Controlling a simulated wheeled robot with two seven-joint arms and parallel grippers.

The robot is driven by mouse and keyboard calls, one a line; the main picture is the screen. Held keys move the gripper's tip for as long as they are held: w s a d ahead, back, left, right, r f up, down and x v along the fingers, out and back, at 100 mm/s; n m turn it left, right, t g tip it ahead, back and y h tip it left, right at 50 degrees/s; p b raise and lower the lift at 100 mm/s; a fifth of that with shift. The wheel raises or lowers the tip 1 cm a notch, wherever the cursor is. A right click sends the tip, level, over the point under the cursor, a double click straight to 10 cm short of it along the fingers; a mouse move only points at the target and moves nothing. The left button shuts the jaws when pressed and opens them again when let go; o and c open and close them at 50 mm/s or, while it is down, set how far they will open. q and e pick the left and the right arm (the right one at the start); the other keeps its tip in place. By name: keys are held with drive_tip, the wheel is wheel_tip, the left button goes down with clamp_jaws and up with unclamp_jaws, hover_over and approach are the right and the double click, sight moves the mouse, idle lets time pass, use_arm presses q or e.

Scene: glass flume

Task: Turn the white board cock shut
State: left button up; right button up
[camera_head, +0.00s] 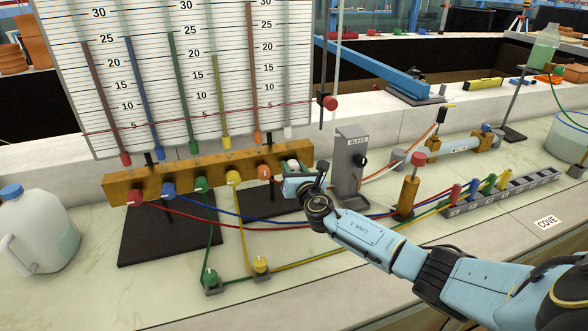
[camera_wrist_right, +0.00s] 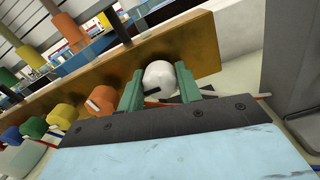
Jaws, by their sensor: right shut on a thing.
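The white board cock (camera_head: 291,165) is at the right end of the brown board (camera_head: 222,168), below the gauge panel. In the right wrist view the white cock (camera_wrist_right: 158,75) is a round white knob between two green fingers, with a small dark mark low on its face. My right gripper (camera_head: 296,178) is shut on it, one finger on each side; its wrist view shows the fingers (camera_wrist_right: 159,88) against the knob. Part of the knob is hidden by the gripper in the head view. My left gripper is not in view.
The orange cock (camera_head: 265,171) is close left of the gripper, then several other coloured cocks. A grey BLEED post (camera_head: 350,160) stands close on the right. Coloured hoses cross the bench below. A plastic jug (camera_head: 38,230) stands far left.

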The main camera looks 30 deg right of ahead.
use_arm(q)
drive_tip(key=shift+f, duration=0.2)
use_arm(e)
drive_tip(key=shift+f+m, duration=0.1)
drive_tip(key=shift+m, duration=0.2)
drive_tip(key=shift+m+b, duration=0.65)
drive_tip(key=shift+m, duration=0.15)
drive_tip(key=m+b, duration=0.1)
drive_tip(key=m, duration=0.1)
drive_tip(key=shift+m, duration=0.4)
drive_tip(key=shift+f+m+b, duration=0.1)
drive_tip(key=shift+m+b, duration=0.35)
drive_tip(key=shift+m, duration=0.35)
drive_tip(key=m, duration=0.2)
drive_tip(key=shift+m+b, duration=0.35)
drive_tip(key=shift+m, duration=0.05)
drive_tip(key=m, duration=0.4)
drive_tip(key=shift+m+b, duration=0.3)
drive_tip(key=shift+b, duration=0.1)
drive_tip(key=m, duration=0.3)
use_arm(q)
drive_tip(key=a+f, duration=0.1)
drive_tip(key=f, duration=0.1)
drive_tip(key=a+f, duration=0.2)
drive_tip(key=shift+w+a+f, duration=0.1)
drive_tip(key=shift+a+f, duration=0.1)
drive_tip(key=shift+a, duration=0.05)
use_arm(e)
drive_tip(key=shift+m, duration=0.4)
